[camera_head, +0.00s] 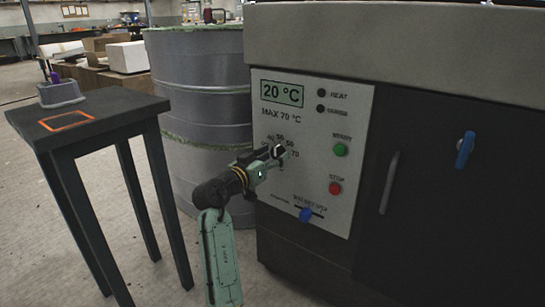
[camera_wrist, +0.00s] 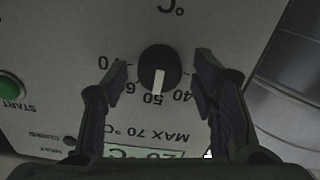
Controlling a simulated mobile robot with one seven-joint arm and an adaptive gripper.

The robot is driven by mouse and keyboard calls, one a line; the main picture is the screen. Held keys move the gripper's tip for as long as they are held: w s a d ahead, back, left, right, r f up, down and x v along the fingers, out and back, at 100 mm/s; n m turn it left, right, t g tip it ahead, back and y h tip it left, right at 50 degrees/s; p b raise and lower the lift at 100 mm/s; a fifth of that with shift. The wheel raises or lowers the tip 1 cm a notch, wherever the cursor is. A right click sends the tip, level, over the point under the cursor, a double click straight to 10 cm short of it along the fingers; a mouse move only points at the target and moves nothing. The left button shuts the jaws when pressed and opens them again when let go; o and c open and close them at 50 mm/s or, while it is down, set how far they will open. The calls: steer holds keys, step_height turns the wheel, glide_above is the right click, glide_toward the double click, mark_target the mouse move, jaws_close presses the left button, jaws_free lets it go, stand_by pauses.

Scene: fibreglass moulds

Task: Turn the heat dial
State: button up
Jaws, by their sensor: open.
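The heat dial (camera_wrist: 158,68) is a round black knob with a white pointer on the oven's light control panel (camera_head: 300,110). In the wrist view, which is upside down, the pointer is at about the 50 mark. My gripper (camera_head: 279,153) is at the panel in front of the dial and hides most of it in the head view. In the wrist view my gripper (camera_wrist: 161,70) is open, with one finger on each side of the dial and a gap to it on both sides. The display (camera_head: 282,93) reads 20 °C.
A green START button (camera_head: 340,150), a red STOP button (camera_head: 335,188) and a blue knob (camera_head: 306,214) are on the panel. A blue handle (camera_head: 465,150) is on the dark door. A dark table (camera_head: 95,108) and grey drums (camera_head: 200,90) stand left of the oven.

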steer(key=v, duration=1.2)
